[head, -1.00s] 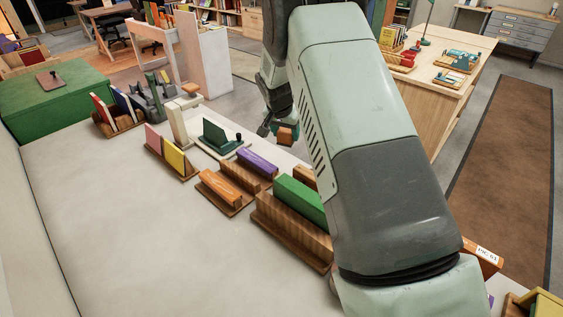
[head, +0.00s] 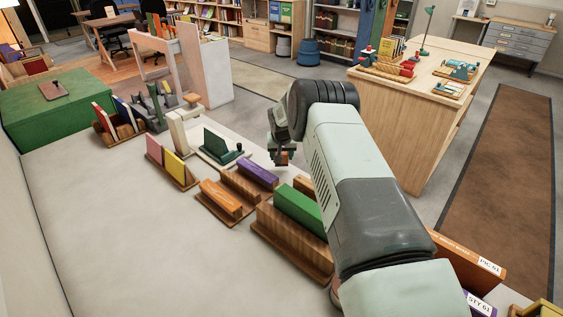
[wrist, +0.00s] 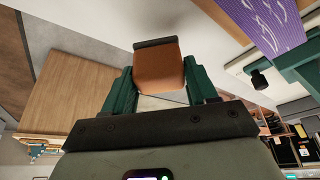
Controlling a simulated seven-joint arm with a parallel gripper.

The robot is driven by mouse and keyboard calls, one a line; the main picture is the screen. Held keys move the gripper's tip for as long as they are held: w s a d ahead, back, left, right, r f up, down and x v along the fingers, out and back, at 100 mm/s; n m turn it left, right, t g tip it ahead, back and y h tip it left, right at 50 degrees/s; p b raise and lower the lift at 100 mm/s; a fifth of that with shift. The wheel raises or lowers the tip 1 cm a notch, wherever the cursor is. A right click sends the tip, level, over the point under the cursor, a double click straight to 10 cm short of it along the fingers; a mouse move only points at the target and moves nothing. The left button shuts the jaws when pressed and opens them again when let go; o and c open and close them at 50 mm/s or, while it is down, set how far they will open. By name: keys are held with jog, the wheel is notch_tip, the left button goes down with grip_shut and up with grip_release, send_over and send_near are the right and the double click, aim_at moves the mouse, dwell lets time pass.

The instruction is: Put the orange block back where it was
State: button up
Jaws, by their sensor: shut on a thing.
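My gripper (wrist: 160,85) is shut on an orange-brown block (wrist: 158,62), which has a dark strip along its far edge. The green fingers press on both sides of it. In the head view my gripper (head: 283,152) hangs beyond the row of stands, right of the green-and-cream press, and the block shows small and partly hidden below it. Another orange piece (head: 221,194) lies in a low wooden stand on the pale counter. I cannot tell from these frames which spot the held block came from.
A purple piece (head: 258,171) and a long green piece (head: 299,207) sit in wooden stands on the counter (head: 120,230). The press (head: 218,147) stands left of my gripper. A wooden desk (head: 400,120) is to the right. The counter's front left is clear.

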jog(key=shift+f, duration=1.55)
jog(key=shift+f, duration=0.2)
jog(key=o, duration=0.9)
jog(key=shift+o, duration=0.2)
